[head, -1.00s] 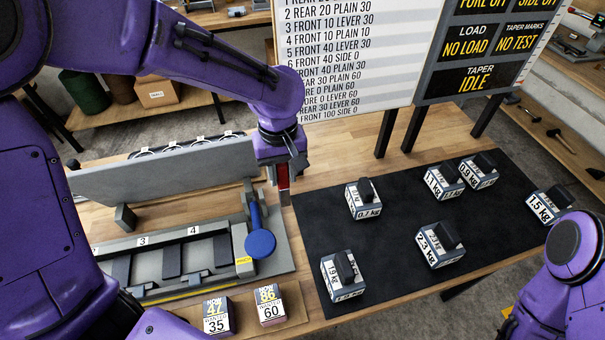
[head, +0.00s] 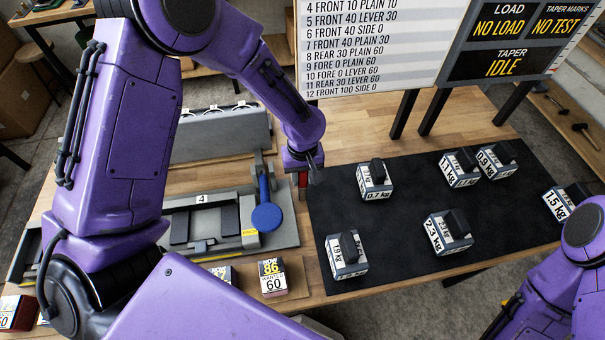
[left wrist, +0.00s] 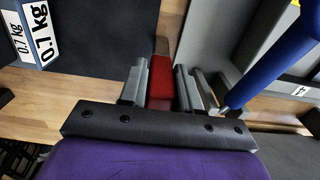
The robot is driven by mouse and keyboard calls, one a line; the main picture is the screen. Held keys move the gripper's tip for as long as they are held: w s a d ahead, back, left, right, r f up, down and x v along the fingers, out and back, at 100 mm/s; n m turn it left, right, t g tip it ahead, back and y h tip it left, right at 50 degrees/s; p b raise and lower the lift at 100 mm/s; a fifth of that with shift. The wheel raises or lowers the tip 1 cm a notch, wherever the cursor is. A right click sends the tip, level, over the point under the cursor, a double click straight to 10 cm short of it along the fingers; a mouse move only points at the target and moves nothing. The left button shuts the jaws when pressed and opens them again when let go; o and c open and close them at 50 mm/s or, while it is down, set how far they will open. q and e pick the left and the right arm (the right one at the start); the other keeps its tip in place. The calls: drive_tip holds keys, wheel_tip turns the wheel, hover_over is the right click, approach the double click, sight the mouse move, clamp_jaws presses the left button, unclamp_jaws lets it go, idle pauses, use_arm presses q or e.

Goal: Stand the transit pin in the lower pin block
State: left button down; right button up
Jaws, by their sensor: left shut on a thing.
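My left gripper (head: 303,172) is pointed down beside the right end of the grey machine (head: 285,228). In the left wrist view its fingers (left wrist: 160,88) are shut on a red bar (left wrist: 160,78), which appears to be the transit pin. In the head view only a small red patch of the pin (head: 303,180) shows by the fingers. I cannot tell whether its lower end touches anything. The lower pin block cannot be made out for sure. My right arm shows at the lower right, but its gripper is out of view.
A blue lever with a round knob (head: 267,217) stands on the machine, left of my left gripper. A black mat (head: 400,222) with several labelled weights lies to the right. Bare wood (head: 370,145) lies behind the mat. Wanted-number blocks (head: 272,277) stand in front.

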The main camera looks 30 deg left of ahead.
use_arm(q)
drive_tip(key=shift+s+f, duration=0.1)
drive_tip(key=shift+s, duration=0.7)
drive_tip(key=c, duration=0.8)
unclamp_jaws()
drive_tip(key=shift+w+f, duration=0.2)
drive_tip(key=shift+w, duration=0.2)
drive_tip(key=shift+s, duration=0.1)
